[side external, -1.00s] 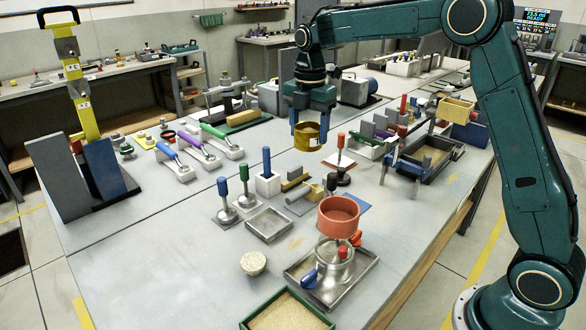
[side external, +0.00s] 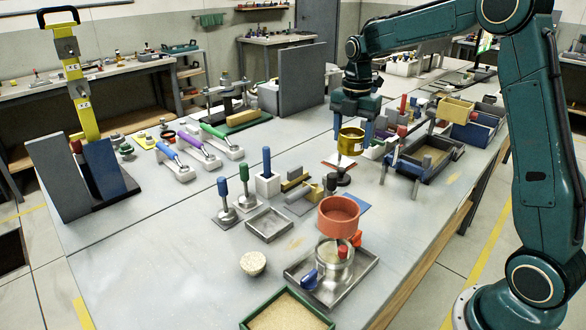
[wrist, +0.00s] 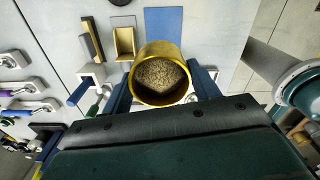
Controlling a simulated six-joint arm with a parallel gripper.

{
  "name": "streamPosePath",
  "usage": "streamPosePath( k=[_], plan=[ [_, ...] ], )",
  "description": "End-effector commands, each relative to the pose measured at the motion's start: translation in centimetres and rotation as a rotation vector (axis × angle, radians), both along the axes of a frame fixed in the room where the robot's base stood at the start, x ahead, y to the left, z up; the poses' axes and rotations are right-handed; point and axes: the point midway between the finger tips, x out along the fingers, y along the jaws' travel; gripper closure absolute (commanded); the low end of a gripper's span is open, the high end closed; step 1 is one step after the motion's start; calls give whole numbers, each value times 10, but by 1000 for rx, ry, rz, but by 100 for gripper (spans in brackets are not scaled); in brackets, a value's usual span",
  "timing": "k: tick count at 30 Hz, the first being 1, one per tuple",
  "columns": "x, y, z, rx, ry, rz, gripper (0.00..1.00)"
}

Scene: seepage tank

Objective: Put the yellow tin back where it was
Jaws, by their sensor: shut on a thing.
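The yellow tin (side external: 350,146) is held upright between the blue fingers of my gripper (side external: 352,128), right of the middle in the side view. It appears to hang above the bench, though the exact gap under it is hard to judge. In the wrist view the tin (wrist: 139,88) sits between both fingers, with its open top towards the camera. It holds a brown, grainy fill (wrist: 160,76).
A red-edged plate (side external: 333,163) and a dark knobbed tool (side external: 342,180) are close below the tin. A dark tray (side external: 430,158) and several upright blocks stand to its right. An orange bowl (side external: 338,214) stands in front. Bare bench lies at the left front.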

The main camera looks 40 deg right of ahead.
Motion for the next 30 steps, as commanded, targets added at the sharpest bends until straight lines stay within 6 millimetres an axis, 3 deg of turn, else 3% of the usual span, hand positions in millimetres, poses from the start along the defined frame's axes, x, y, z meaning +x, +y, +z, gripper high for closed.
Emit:
streamPosePath(
  k=[18,24,30],
  plan=[
    [0,0,-114,0,3,0,71],
    [0,0,-131,0,0,0,71],
    [0,0,-134,0,0,0,71]
  ],
)
